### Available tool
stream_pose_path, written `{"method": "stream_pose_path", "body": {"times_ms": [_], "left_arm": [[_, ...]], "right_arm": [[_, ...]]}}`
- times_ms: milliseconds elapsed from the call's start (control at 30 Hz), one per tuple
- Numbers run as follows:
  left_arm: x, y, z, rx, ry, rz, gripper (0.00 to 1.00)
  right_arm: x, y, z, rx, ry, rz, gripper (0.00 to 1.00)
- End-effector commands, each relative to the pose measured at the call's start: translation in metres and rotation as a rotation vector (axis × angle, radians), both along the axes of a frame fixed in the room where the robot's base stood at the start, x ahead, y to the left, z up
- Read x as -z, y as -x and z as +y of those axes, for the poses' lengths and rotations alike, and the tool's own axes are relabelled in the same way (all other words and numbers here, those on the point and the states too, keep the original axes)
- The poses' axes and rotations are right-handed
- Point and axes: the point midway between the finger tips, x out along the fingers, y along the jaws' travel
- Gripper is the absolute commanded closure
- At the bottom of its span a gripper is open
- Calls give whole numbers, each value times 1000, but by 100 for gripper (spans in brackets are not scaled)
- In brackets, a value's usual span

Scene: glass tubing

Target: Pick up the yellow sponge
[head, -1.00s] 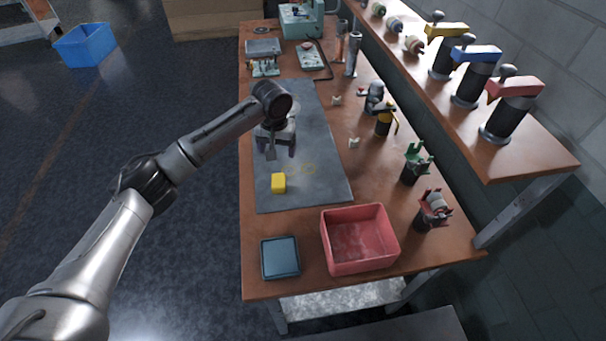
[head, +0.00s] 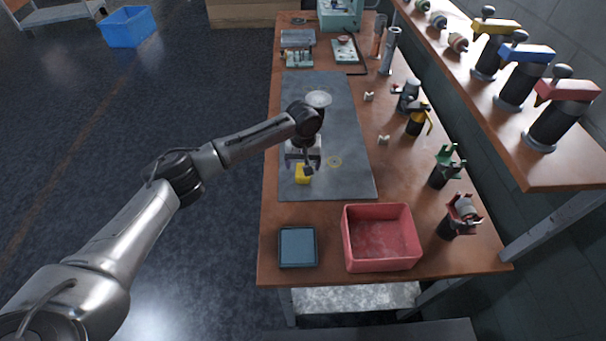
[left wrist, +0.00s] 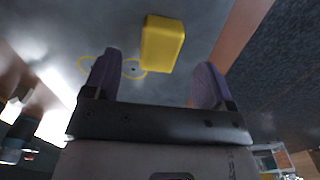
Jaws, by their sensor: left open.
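The yellow sponge (head: 303,175) lies on the dark grey mat (head: 345,185) on the workbench. My left gripper (head: 300,165) is open above the mat, close to the sponge, and partly covers it in the head view. In the left wrist view the sponge (left wrist: 162,43) shows beyond the two purple fingertips of my left gripper (left wrist: 155,75), roughly in line with the gap between them. Nothing is between the fingers. I cannot tell the exact height of the fingers above the sponge. My right gripper is not in view.
A red bin (head: 382,238) and a blue-grey tray (head: 298,247) stand at the near end of the bench.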

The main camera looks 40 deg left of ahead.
Motion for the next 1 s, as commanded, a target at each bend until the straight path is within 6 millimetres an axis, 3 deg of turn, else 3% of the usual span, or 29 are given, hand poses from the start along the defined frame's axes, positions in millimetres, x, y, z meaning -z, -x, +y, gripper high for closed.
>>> {"method": "stream_pose_path", "body": {"times_ms": [400, 800, 1000], "left_arm": [[45, 1, 1, 1, -1, 1, 22], [53, 1, 1, 1, -1, -1, 22], [53, 1, 1, 1, -1, -1, 42]], "right_arm": [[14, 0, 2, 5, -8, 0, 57], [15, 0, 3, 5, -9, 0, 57], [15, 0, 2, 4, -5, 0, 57]]}}
